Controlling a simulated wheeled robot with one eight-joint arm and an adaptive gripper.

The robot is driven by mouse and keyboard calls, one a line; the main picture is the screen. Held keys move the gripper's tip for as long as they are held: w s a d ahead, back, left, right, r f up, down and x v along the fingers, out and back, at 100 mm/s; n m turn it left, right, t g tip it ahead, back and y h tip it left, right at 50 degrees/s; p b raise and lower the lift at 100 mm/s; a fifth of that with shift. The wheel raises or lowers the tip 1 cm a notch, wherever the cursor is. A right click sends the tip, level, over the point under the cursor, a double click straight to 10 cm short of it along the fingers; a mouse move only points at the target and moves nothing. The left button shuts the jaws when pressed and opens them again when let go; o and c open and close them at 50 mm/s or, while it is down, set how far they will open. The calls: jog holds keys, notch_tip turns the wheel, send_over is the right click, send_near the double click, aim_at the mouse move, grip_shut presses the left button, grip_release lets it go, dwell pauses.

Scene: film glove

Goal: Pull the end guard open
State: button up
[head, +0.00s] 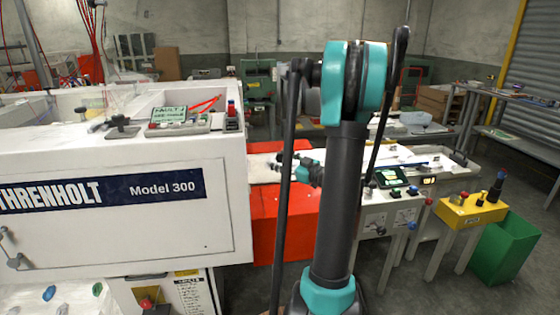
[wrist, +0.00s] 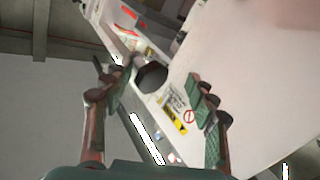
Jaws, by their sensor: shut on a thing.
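In the wrist view, the two green-padded fingers of my gripper (wrist: 160,85) stand apart on either side of a dark round knob (wrist: 152,77). The knob is on a pale panel with a yellow warning label (wrist: 177,121) and a red prohibition sign. The gripper is shut on the knob, though the exact contact is hard to see. In the head view, my gripper (head: 283,160) is small and partly behind my arm, near the right end of the white machine (head: 120,235). Orange-red panels (head: 283,220) stand there. I cannot tell which part is the end guard.
A control stand (head: 392,205) is right of my arm, with a yellow button box (head: 470,208) and a green bin (head: 503,248) beyond. A grey bench (head: 525,150) stands at the far right. Grey floor (head: 440,290) is free at the front right.

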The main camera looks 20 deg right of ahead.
jog(key=v, duration=1.1)
jog(key=shift+s+d, duration=0.2)
jog(key=shift+s, duration=0.15)
jog(key=s+a+f+m+g+h, duration=0.1)
jog(key=s+a+f+m+g, duration=0.15)
jog(key=a+f+g, duration=0.4)
jog(key=s+a+f+m+g+h, duration=0.1)
jog(key=s+a+f, duration=0.25)
jog(key=a, duration=0.55)
jog(key=s+f+m+g+h, duration=0.4)
jog(key=s+f+h, duration=0.3)
jog(key=s, duration=0.4)
jog(key=shift+s+m, duration=0.4)
jog(key=shift+m, duration=0.35)
